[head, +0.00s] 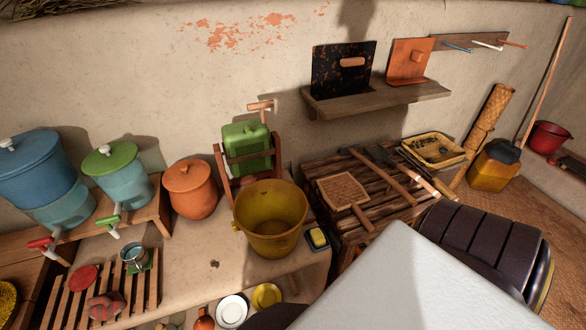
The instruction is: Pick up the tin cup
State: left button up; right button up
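The tin cup (134,257) is a small grey-blue metal cup in the lower left of the head view. It stands upright at the upper right of a slatted wooden rack (72,310), with a green patch beneath or beside it. It is just below the green tap (112,225) of the green-lidded water dispenser (122,180). Neither of my grippers shows in this view.
A blue dispenser (45,170) and a clay pot (190,190) stand behind the rack. A yellow bucket (270,225) stands to the right. A red lid (83,278) and a reddish bundle (108,306) lie on the rack. Bare counter lies between cup and bucket.

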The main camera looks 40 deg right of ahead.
aim_at(134, 254)
jog(key=z, duration=1.1)
jog(key=u, duration=1.4)
jog(key=k+l+z, duration=0.2)
jog(key=k+z, duration=0.2)
jog(key=k+l+z, duration=0.25)
jog(key=z, duration=0.15)
